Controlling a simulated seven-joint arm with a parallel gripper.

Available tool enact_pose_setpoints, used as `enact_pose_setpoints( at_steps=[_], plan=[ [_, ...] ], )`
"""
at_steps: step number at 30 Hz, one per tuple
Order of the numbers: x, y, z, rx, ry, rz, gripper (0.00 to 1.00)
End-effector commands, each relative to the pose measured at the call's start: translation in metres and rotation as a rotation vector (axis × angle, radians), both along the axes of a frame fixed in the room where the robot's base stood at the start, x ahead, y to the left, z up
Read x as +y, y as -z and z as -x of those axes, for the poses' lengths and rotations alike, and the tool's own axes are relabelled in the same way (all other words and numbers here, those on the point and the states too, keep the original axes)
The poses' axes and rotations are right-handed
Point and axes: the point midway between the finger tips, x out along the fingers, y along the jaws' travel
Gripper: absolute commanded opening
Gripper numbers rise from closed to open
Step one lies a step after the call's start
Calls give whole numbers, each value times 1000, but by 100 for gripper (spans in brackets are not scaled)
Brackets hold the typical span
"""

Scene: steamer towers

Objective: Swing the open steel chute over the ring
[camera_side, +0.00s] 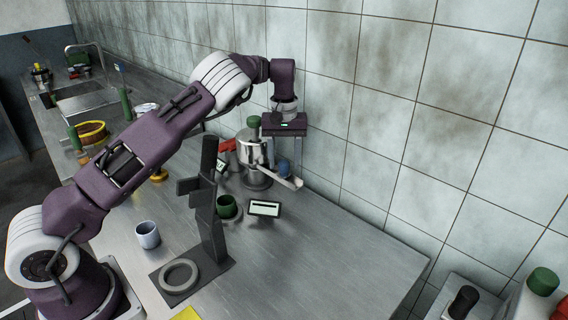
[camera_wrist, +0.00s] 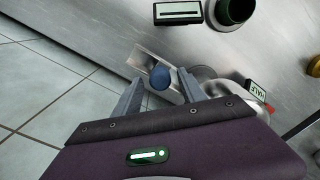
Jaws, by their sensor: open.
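The steel chute (camera_side: 290,183) is an open trough that sticks out to the right from a steel vessel (camera_side: 252,150) with a green knob on top. A blue ball (camera_side: 284,168) sits on or at the chute. In the wrist view, the chute (camera_wrist: 150,62) and the blue ball (camera_wrist: 160,77) lie between my fingers. My gripper (camera_side: 285,160) points down above the chute, open, with its fingers (camera_wrist: 159,80) either side of the ball; contact cannot be told. A pale grey ring (camera_side: 179,276) lies flat on a dark base plate, away from the chute.
A dark upright post (camera_side: 208,200) rises from the base plate between ring and chute. A green cup (camera_side: 228,207), a small display (camera_side: 264,208) and a grey-white cup (camera_side: 147,235) stand nearby. The tiled wall is close behind the chute. The counter's right side is clear.

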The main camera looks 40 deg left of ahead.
Motion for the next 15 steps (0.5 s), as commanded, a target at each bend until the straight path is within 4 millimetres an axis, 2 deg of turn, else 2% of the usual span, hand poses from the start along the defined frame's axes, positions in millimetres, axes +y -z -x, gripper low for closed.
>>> enact_pose_setpoints(
  at_steps=[4,11,15],
  plan=[
    [0,13,0,1,0,1,48],
    [0,14,0,0,0,0,48],
    [0,14,0,0,0,0,21]
  ],
)
